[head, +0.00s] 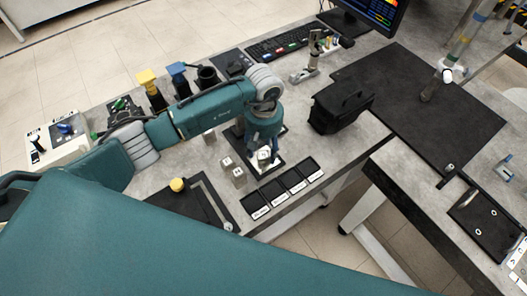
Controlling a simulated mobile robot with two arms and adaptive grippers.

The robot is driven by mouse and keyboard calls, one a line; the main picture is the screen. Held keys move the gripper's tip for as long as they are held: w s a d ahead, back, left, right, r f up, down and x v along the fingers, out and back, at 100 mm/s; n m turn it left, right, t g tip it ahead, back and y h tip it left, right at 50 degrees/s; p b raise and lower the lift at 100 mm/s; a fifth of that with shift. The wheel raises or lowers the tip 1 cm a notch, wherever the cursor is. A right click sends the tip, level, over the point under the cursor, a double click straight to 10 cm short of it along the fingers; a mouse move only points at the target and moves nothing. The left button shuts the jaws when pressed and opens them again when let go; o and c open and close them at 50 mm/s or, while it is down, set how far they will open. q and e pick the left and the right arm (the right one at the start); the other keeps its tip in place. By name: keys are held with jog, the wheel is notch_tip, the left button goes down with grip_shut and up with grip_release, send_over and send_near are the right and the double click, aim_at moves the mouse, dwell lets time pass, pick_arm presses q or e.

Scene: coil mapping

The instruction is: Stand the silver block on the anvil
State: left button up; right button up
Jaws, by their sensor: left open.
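My left gripper (264,155) points down over a dark square base (277,163) in the middle of the table. Its jaws are open around or just above a small pale, silvery piece; I cannot tell whether they touch it. Small silver-grey blocks (239,177) and (226,163) stand to the left of the gripper, and another grey one (209,136) stands farther back, partly beside my arm. I cannot tell for sure which piece is the anvil; the gripper hides much of the base. My right gripper is not in view.
A row of labelled black trays (281,188) lies in front of the base. A black case (341,106) stands to the right. A dark mat with a yellow knob (177,184) lies at left. A keyboard (283,41) and monitor (372,13) are at the back.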

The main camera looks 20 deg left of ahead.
pick_arm(q)
notch_tip(320, 180, up, 9)
jog(key=b, duration=0.3)
jog(key=shift+r, duration=0.2)
jog(key=shift+r+b, duration=0.3)
jog(key=shift+r, duration=0.2)
